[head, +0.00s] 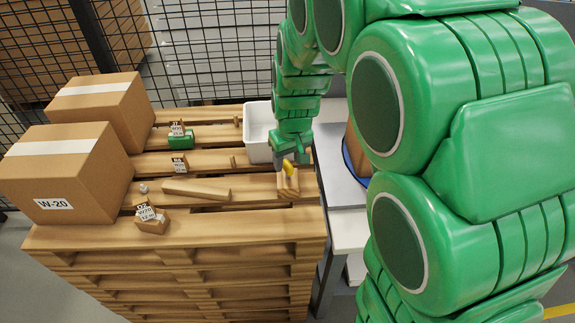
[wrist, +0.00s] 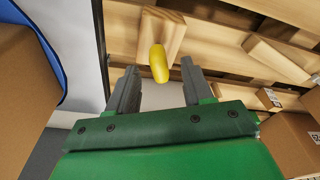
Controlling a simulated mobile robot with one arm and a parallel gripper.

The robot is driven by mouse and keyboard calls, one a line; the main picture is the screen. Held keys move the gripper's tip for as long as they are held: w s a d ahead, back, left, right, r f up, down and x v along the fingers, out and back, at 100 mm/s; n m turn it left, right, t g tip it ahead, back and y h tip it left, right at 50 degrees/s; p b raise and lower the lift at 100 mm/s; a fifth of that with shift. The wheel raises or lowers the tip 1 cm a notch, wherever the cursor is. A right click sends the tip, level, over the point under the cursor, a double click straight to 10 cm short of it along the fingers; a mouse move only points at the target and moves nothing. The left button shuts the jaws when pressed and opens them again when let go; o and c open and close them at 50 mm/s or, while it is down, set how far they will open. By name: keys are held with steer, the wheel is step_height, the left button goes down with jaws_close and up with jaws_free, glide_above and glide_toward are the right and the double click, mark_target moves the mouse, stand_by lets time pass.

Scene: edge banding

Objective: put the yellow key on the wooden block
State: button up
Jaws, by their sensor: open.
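The yellow key (wrist: 158,63) shows in the wrist view as a short rounded yellow piece, just ahead of and between my fingertips. It appears to rest against the wooden block (wrist: 163,28); whether it lies fully on top is hard to tell. In the head view the yellow key (head: 288,167) is at the upper part of the wooden block (head: 288,185), near the pallet's right edge. My gripper (wrist: 157,75) is open, with a finger on each side of the key's line and a gap to both. In the head view my gripper (head: 287,158) is right beside the key.
A wooden strip (head: 196,190) lies on the pallet (head: 240,232) left of the block. Small tagged items, one green (head: 181,140), stand farther left. Two cardboard boxes (head: 70,175) fill the left side. A white bin (head: 258,132) stands behind my gripper.

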mark_target(291, 168)
steer(key=r, duration=0.5)
steer(key=s+r, duration=0.1)
steer(key=r, duration=0.1)
steer(key=shift+d+r, duration=0.25)
steer(key=s+d+m+g, duration=0.1)
steer(key=s+d, duration=0.2)
steer(key=s, duration=0.7)
steer(key=s+d+r+m+g, duration=0.1)
steer(key=s+d+m, duration=0.1)
steer(key=s, duration=0.8)
steer(key=s+d+r+m+g, duration=0.1)
steer(key=s+d, duration=0.4)
steer(key=s, duration=0.5)
steer(key=shift+s+r+h, duration=0.25)
steer(key=shift+s+h, duration=0.1)
steer(key=shift+h, duration=0.05)
